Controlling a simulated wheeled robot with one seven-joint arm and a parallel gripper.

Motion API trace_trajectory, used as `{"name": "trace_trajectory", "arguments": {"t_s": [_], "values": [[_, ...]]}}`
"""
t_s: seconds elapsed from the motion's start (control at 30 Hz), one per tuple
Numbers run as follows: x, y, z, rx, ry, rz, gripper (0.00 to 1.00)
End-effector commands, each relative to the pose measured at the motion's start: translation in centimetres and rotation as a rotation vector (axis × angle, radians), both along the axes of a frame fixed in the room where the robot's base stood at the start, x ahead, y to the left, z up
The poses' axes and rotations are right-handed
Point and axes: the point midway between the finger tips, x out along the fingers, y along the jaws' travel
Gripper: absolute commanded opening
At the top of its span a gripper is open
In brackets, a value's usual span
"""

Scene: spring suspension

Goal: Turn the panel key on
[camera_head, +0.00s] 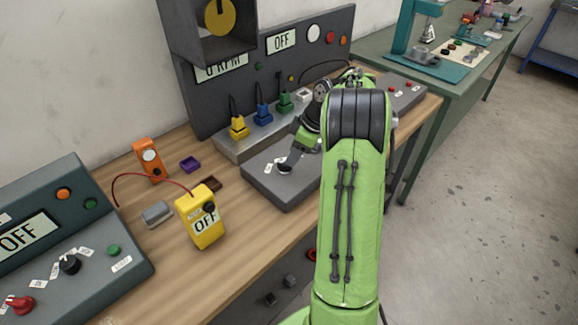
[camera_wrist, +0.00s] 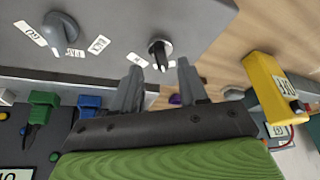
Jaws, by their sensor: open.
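The grey panel (camera_head: 290,195) slopes at the middle of the bench in the head view. In the wrist view its face (camera_wrist: 205,30) carries a small dark key-like knob (camera_wrist: 159,52) with a pale strip, beside small white labels too blurred to read. My gripper (camera_wrist: 160,66) is open, with one finger on each side of this knob. I cannot tell whether the fingers touch it. In the head view my gripper (camera_head: 287,164) reaches down to the panel, and the fingers partly hide the knob. The display (camera_head: 281,40) on the back board reads OFF.
A larger grey rotary knob (camera_wrist: 62,27) is on the same panel. Yellow, blue and green plugs (camera_head: 262,113) stand behind it. A yellow meter (camera_head: 202,228) reading OFF and an orange device (camera_head: 149,160) stand to the left. Bare wood (camera_head: 235,265) lies in front.

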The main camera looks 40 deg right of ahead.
Motion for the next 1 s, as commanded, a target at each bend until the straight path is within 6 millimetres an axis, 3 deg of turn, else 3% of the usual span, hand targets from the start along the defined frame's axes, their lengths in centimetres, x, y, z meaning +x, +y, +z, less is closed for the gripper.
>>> {"name": "trace_trajectory", "arguments": {"t_s": [0.03,0.2,0.5,0.57,0.8,1.0], "values": [[0.3,0.4,-1.4,0.003,0.003,0.003,0.43],[1.1,0.9,-3.6,0.001,0.001,0.001,0.43],[1.3,1.0,-3.9,0.000,0.000,-0.001,0.43],[1.3,1.0,-3.9,0.000,0.000,-0.001,0.36],[1.3,1.0,-3.9,0.000,0.000,-0.001,0.00],[1.3,1.0,-3.9,0.000,-0.001,-0.004,0.00]]}}
